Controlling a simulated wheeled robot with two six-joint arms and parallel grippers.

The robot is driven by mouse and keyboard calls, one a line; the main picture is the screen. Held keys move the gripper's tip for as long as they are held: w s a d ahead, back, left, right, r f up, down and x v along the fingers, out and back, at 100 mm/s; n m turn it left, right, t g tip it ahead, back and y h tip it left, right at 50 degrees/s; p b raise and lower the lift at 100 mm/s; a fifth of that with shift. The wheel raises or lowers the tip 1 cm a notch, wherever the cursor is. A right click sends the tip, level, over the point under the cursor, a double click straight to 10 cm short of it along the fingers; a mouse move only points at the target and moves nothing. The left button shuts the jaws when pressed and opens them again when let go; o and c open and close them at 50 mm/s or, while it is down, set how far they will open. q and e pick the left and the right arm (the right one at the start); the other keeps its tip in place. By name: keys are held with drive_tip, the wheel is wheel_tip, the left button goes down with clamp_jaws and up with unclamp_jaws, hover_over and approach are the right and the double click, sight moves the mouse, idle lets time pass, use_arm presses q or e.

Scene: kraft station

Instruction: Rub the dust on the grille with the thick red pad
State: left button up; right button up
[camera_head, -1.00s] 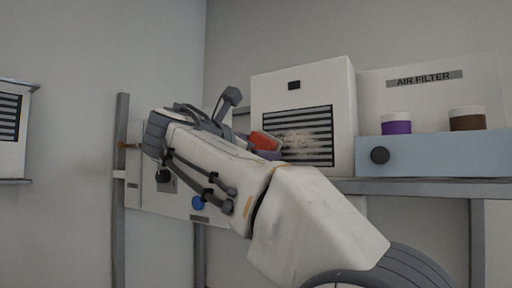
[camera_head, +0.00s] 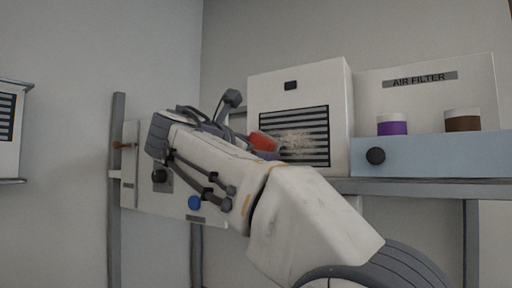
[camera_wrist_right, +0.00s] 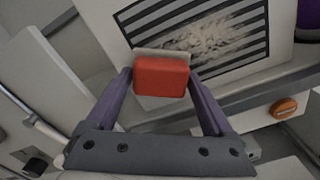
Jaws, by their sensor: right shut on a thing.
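The thick red pad (camera_wrist_right: 162,77) is held between the two purple fingers of my right gripper (camera_wrist_right: 161,82) in the right wrist view. It also shows as a red patch (camera_head: 263,142) in the head view, partly hidden by my right arm. The grille (camera_head: 307,136) is a set of dark slats on the front of a white box, with a pale dust patch (camera_head: 295,141) across its middle. In the wrist view the dust (camera_wrist_right: 205,38) lies just beyond the pad. Whether the pad touches the grille cannot be told. My left gripper is not in view.
A blue-grey shelf unit (camera_head: 430,155) with a dark knob, a purple-banded jar (camera_head: 392,125) and a brown-banded jar (camera_head: 462,121) stands right of the box, under an AIR FILTER sign (camera_head: 422,79). A panel with a blue button (camera_head: 194,202) is at the left, behind my arm.

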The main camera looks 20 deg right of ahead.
sight(316, 146)
drive_tip(key=shift+w+d, duration=0.25)
drive_tip(key=shift+d, duration=0.05)
drive_tip(key=shift+s+d+f+b, duration=0.1)
drive_tip(key=shift+s+d+b, duration=0.35)
drive_tip(key=shift+s, duration=0.25)
drive_tip(key=shift+s+d+b, duration=0.35)
drive_tip(key=shift+s+d, duration=0.35)
drive_tip(key=shift+s, duration=0.3)
drive_tip(key=shift+s+d+b, duration=0.45)
drive_tip(key=shift+s+d, duration=0.3)
drive_tip(key=shift+s, duration=0.05)
drive_tip(key=shift+s+d+b, duration=0.4)
drive_tip(key=shift+s+d, duration=0.4)
drive_tip(key=shift+s, duration=0.2)
drive_tip(key=shift+s+d+b, duration=0.35)
drive_tip(key=shift+s+d, duration=0.4)
drive_tip(key=shift+s, duration=0.25)
drive_tip(key=shift+s+d, duration=0.25)
drive_tip(key=shift+w+a, duration=0.1)
